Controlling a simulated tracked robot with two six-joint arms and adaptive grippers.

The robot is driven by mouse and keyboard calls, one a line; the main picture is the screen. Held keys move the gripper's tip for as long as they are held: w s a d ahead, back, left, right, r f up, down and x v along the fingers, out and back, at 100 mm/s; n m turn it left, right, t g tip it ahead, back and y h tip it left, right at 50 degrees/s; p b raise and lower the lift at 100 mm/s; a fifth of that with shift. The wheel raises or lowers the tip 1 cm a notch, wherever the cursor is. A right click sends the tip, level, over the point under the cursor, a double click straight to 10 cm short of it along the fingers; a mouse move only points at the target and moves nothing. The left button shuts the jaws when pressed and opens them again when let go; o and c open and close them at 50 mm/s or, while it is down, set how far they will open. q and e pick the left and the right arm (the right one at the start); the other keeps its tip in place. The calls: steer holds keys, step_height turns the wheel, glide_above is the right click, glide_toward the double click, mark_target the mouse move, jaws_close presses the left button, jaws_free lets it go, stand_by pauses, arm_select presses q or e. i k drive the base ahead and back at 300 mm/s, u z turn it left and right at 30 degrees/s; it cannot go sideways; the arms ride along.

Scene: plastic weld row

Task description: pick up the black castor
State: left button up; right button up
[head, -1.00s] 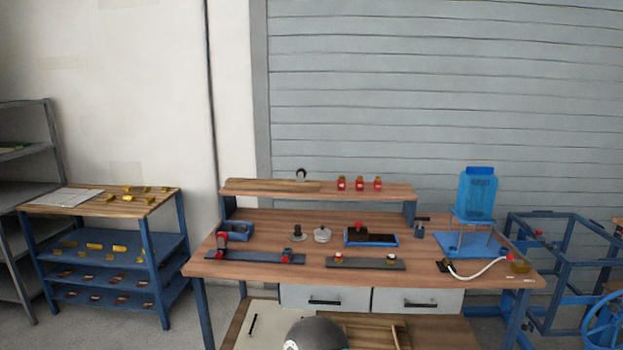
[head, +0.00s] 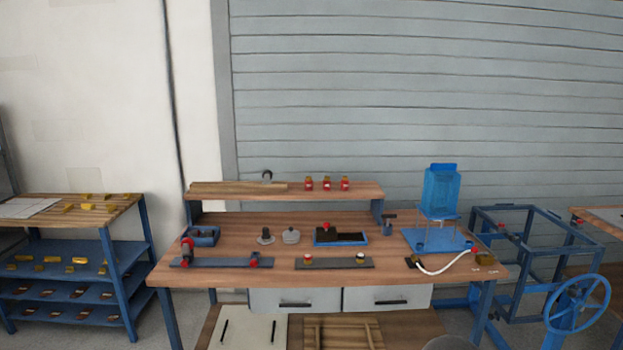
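A small black wheel-like thing, which looks like the black castor (head: 267,175), stands upright on the raised wooden shelf (head: 340,191) at the back of the workbench. It is near a long wooden board (head: 235,187) on the shelf's left part. It is too small to make out in detail. Neither of my grippers shows in the head view.
Three red jars (head: 326,184) stand on the shelf. A blue shelf rack (head: 60,250) is left, a blue frame with handwheel (head: 578,303) right.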

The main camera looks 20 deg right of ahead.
mark_target(267, 175)
steer(key=z, duration=0.15)
steer(key=i, duration=1)
steer(key=u, duration=0.1)
